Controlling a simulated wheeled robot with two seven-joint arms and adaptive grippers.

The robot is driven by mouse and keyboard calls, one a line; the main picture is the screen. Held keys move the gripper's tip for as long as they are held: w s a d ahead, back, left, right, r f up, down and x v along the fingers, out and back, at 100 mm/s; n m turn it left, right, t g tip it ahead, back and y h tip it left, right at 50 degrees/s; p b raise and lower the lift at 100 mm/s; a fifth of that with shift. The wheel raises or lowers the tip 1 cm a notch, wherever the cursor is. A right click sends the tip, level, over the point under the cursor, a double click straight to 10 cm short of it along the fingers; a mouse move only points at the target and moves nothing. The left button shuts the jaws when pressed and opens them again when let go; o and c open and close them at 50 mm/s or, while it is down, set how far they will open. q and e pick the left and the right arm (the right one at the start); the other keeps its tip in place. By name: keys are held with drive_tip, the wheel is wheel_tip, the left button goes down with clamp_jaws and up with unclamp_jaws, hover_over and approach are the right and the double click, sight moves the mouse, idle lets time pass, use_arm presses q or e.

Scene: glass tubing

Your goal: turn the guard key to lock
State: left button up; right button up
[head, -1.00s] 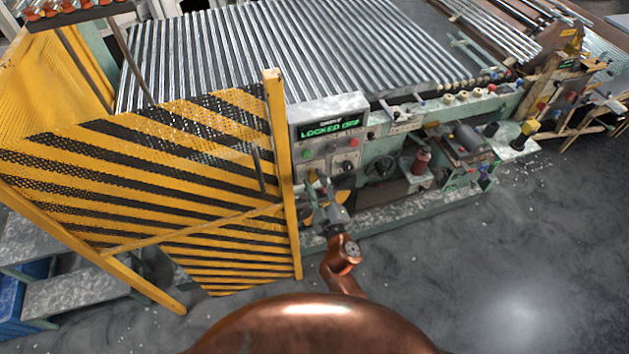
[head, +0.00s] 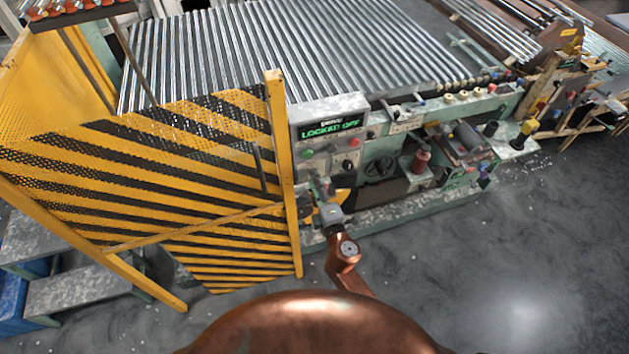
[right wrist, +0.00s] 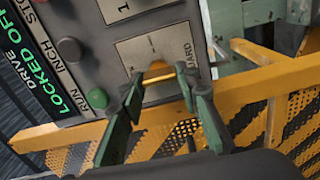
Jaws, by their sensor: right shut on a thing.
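The control box (head: 330,112) stands just right of the yellow guard post. Its green display (head: 330,130) reads "DRIVE LOCKED OFF", as does the display in the right wrist view (right wrist: 35,70). In that view a plate (right wrist: 150,48) with lettering ending in "UARD" lies behind the guard key (right wrist: 158,78), of which a thin yellow-brass edge shows. My right gripper (right wrist: 160,80) is shut on the key, one green finger on each side. In the head view my right gripper (head: 317,194) is low beside the post and hides the key. My left gripper is out of view.
A yellow-and-black striped mesh guard (head: 190,150) with a yellow post (head: 282,170) stands close left of my right gripper. A roller bed (head: 290,45) lies behind. Other machine parts (head: 465,140) stand to the right. The floor (head: 480,250) at front right is clear.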

drive_tip(key=shift+n, duration=0.3)
drive_tip(key=o, duration=1.2)
drive_tip(key=shift+c, duration=0.2)
drive_tip(key=v, duration=1.2)
